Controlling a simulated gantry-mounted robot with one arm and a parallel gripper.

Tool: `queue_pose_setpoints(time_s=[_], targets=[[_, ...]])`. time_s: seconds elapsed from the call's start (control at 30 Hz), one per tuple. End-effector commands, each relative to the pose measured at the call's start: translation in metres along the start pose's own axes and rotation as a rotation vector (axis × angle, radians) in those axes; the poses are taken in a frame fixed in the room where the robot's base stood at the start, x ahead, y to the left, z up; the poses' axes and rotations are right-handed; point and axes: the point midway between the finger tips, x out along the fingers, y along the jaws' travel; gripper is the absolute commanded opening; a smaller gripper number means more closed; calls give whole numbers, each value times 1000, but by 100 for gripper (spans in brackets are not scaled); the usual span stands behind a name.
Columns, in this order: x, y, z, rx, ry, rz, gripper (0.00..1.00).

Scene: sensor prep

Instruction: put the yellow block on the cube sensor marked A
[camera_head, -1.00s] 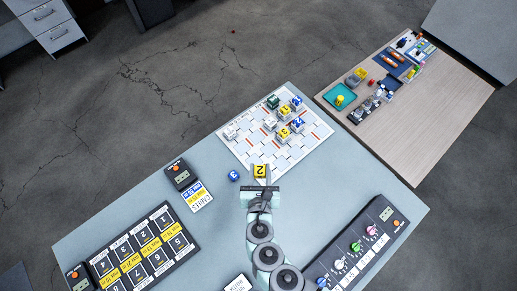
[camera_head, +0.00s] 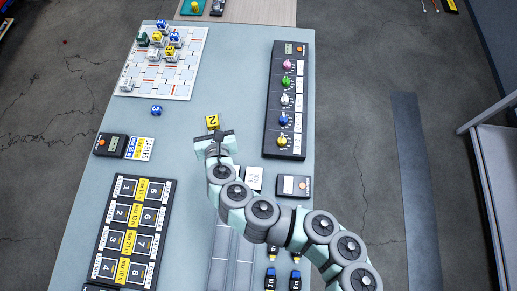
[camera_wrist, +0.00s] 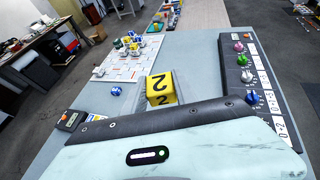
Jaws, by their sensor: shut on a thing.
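A yellow block (camera_head: 212,122) marked with a black 2 is at the tip of my gripper (camera_head: 213,136). My gripper is shut on it and holds it out over the open middle of the table. The block also shows in the wrist view (camera_wrist: 161,89), just beyond the dark front edge of my gripper, which partly hides its lower side. I cannot make out a letter A on any device, so I cannot tell which is the cube sensor marked A.
A white board (camera_head: 185,88) with several cubes lies at the far left, with a blue numbered piece (camera_head: 156,110) near it. A numbered panel (camera_head: 135,228) is at the left. A black knob panel (camera_head: 287,105) is at the right. A small black box (camera_head: 110,145) has an orange button.

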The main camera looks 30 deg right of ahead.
Motion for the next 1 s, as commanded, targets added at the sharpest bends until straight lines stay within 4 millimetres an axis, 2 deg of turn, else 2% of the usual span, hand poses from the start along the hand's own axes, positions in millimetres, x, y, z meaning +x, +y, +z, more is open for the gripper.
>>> queue_pose_setpoints(time_s=[0.03,0.1,0.3,0.4,0.6,0.77,0.87,1.0], targets=[[21,-8,-14,18,-10,-30,0],[38,-21,-18,36,-8,-77,0],[77,-57,-29,83,-6,-189,0],[91,-72,-33,100,-6,-232,0],[105,-92,-36,120,-4,-285,0],[109,-98,-40,126,1,-301,0],[115,-98,-54,126,3,-301,0],[129,-100,-91,125,10,-305,0]])
